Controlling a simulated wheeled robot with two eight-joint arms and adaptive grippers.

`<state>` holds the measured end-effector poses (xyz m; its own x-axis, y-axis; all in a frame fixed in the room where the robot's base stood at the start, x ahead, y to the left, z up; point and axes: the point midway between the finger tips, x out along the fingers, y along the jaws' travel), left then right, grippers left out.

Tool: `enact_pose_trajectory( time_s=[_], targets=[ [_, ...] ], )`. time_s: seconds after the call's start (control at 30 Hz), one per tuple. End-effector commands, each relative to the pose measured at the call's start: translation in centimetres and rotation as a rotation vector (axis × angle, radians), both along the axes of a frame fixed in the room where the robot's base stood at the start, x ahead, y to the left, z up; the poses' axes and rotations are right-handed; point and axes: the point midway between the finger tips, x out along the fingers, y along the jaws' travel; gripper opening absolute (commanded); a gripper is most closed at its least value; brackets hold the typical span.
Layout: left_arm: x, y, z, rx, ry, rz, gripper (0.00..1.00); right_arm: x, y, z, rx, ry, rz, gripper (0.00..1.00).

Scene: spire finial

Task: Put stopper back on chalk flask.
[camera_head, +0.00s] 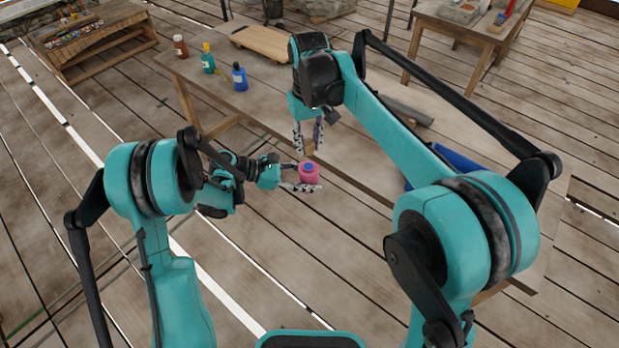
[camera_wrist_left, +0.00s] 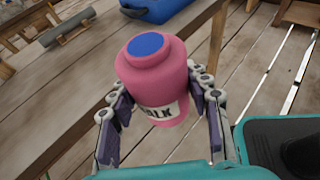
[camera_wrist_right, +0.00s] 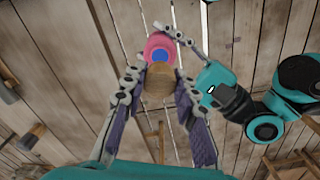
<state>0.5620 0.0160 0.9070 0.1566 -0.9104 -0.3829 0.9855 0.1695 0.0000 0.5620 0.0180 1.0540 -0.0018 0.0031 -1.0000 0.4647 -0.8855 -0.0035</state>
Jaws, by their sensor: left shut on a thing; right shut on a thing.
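The chalk flask (camera_head: 309,174) is pink with a blue round top and a white label partly reading "ALK". My left gripper (camera_head: 304,180) is shut around it and holds it in the air, close to upright, off the table's front edge. It fills the left wrist view (camera_wrist_left: 153,72). My right gripper (camera_head: 308,138) points down, shut on a brown cork-like stopper (camera_wrist_right: 159,84). In the head view the stopper (camera_head: 310,148) is just above the flask, with a small gap. In the right wrist view it partly covers the flask (camera_wrist_right: 158,44); exact alignment is unclear.
The wooden table (camera_head: 215,95) bears a brown bottle (camera_head: 180,47), a green bottle (camera_head: 208,60), a blue bottle (camera_head: 239,78) and a wooden board (camera_head: 268,42). A grey roll (camera_head: 405,110) and a blue object (camera_head: 455,160) lie behind my right arm. Open floor lies left.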

Motion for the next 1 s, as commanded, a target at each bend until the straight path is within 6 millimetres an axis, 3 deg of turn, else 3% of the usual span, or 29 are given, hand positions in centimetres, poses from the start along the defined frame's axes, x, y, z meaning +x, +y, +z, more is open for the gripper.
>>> enact_pose_trajectory(
  time_s=[0.3,1.0],
  targets=[
    [0.0,0.0,0.0,0.000,0.000,0.000,0.00,0.0,0.0,-2.6,0.000,0.000,0.000,0.17],
    [0.0,0.0,0.0,0.000,0.000,0.000,0.00,0.0,0.0,-2.8,0.000,0.000,0.000,0.17]
  ],
)
